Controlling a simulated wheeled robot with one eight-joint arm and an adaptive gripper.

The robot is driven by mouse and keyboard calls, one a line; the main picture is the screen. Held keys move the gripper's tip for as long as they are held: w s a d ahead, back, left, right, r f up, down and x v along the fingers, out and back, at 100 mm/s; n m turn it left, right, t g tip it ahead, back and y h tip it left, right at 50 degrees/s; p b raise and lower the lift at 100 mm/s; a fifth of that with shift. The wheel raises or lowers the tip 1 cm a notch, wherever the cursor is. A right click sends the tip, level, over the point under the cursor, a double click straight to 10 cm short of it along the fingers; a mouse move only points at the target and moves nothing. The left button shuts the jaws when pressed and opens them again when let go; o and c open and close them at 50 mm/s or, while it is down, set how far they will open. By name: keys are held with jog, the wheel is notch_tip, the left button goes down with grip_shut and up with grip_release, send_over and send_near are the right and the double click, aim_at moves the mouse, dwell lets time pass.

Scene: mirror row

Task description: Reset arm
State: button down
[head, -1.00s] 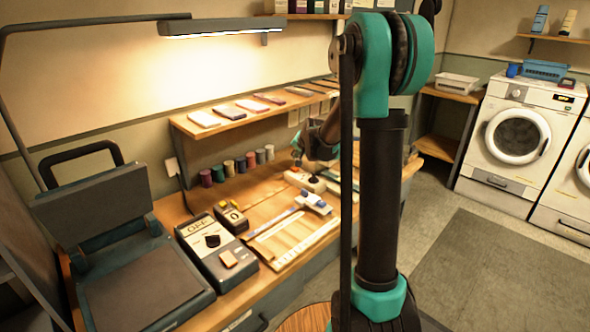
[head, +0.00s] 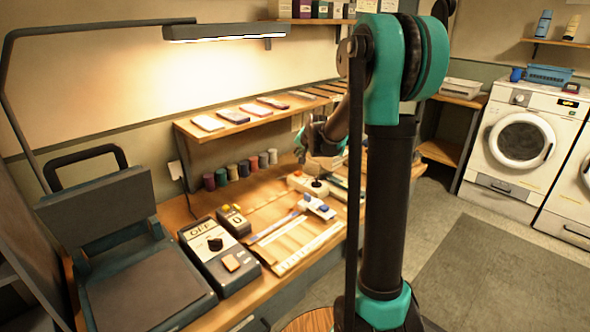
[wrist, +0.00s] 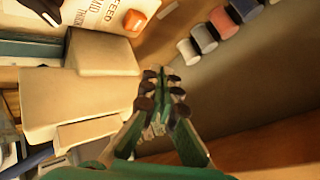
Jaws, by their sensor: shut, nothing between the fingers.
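My arm rises in front of the head camera, and its far part bends over the back of the wooden workbench (head: 186,213). My gripper shows in the wrist view (wrist: 163,92) with its dark fingertips together and nothing between them.
Thread spools (head: 244,167) line the bench back under a shelf (head: 240,122) holding flat packets. A heat press (head: 142,285) and an OFF control box (head: 218,255) stand at left. Washing machines (head: 520,145) stand at right, with open floor (head: 490,270) before them.

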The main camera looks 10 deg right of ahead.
jog(key=s+d+f+n+g, duration=0.1)
jog(key=s+f, duration=0.3)
jog(key=s, duration=0.9)
jog(key=s+d+f+n+g+h, duration=0.1)
jog(key=s+f+n+g, duration=0.1)
jog(key=s, duration=1.2)
jog(key=s+d+f+n+g+h, duration=0.1)
jog(key=s+f, duration=0.5)
jog(key=s, duration=0.7)
jog(key=d+n, duration=0.1)
jog(key=n, duration=0.1)
jog(key=shift+s+f+n+g, duration=0.15)
jog(key=shift+s+n+g, duration=0.15)
jog(key=shift+s+g, duration=0.1)
